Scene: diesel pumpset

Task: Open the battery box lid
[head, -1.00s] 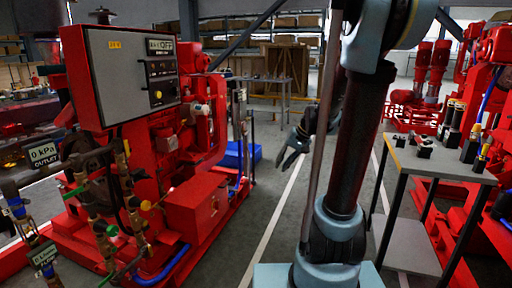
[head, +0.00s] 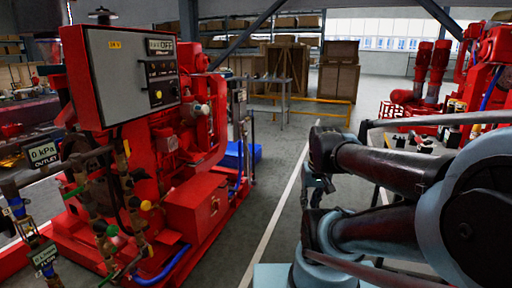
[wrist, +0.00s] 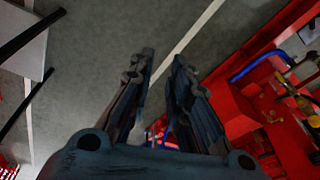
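The battery box is probably the red box (head: 197,200) low on the red pumpset's base, left of centre in the head view. Its flat red top looks closed. My gripper (wrist: 162,62) is open and empty in the wrist view, with a clear gap between its fingers and bare floor beyond them. In the head view my folded arm is at the right, and the gripper is partly hidden by it and hard to make out. It is apart from the box, to its right across the floor. Red pumpset parts show at the right of the wrist view.
A grey control panel (head: 132,75) stands above the pumpset. Pipes and valves (head: 110,215) are at its front left. A blue pipe (head: 160,272) runs low near the box. Free floor with a white line (head: 275,220) lies right of the pumpset. A tool table stands behind my arm.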

